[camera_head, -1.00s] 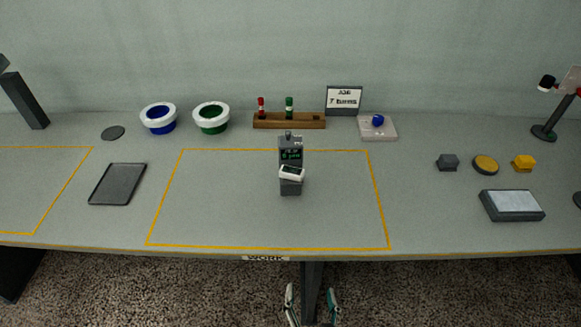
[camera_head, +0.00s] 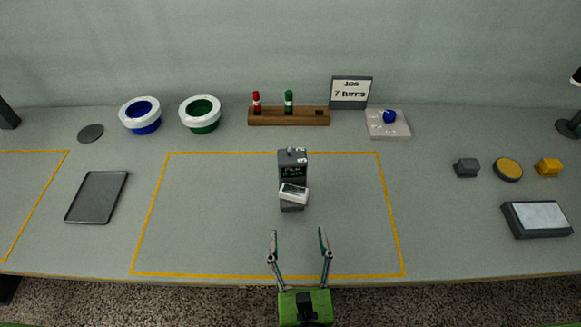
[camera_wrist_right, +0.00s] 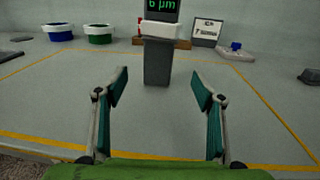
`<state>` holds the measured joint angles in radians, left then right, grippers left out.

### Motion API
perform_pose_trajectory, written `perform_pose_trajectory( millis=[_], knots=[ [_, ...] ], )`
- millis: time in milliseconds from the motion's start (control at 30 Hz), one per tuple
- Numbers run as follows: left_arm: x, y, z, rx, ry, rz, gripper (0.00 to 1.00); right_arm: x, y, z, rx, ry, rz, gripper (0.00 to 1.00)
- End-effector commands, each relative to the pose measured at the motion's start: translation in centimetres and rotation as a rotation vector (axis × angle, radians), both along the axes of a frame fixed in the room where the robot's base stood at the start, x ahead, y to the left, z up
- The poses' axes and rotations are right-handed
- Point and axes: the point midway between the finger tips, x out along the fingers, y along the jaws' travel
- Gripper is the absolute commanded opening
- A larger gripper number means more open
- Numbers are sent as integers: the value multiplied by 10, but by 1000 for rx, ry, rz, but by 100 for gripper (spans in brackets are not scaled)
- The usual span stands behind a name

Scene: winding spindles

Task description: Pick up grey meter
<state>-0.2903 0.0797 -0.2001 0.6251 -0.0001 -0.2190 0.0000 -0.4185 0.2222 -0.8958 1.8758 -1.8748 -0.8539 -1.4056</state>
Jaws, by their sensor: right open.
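The grey meter (camera_head: 292,168) stands upright inside the yellow-outlined area of the table, with a green-lit display near its top and a white piece across its front. In the right wrist view the meter (camera_wrist_right: 158,65) stands straight ahead, beyond the fingertips, its top cut off. My right gripper (camera_head: 298,232) is open and empty at the front of the outlined area, a little nearer than the meter and pointing at it. Its two teal-padded fingers (camera_wrist_right: 158,85) are spread wide with bare table between them. My left gripper is not in view.
A blue spool (camera_head: 142,127) and a green spool (camera_head: 201,128) stand at the back left. A wooden rack (camera_head: 289,118) and a sign (camera_head: 350,92) stand behind the meter. A dark tray (camera_head: 96,197) lies left. Table around the meter is clear.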

Motion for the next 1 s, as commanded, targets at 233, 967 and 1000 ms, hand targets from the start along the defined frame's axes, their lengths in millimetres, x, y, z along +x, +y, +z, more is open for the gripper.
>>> perform_pose_trajectory(
  millis=[233,967,1000],
  knots=[
    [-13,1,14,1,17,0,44,46,4,4,-1,-3,-1,62],
    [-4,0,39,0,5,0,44,132,13,3,1,-1,-1,62],
    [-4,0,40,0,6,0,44,133,13,2,1,0,0,62]
  ],
)
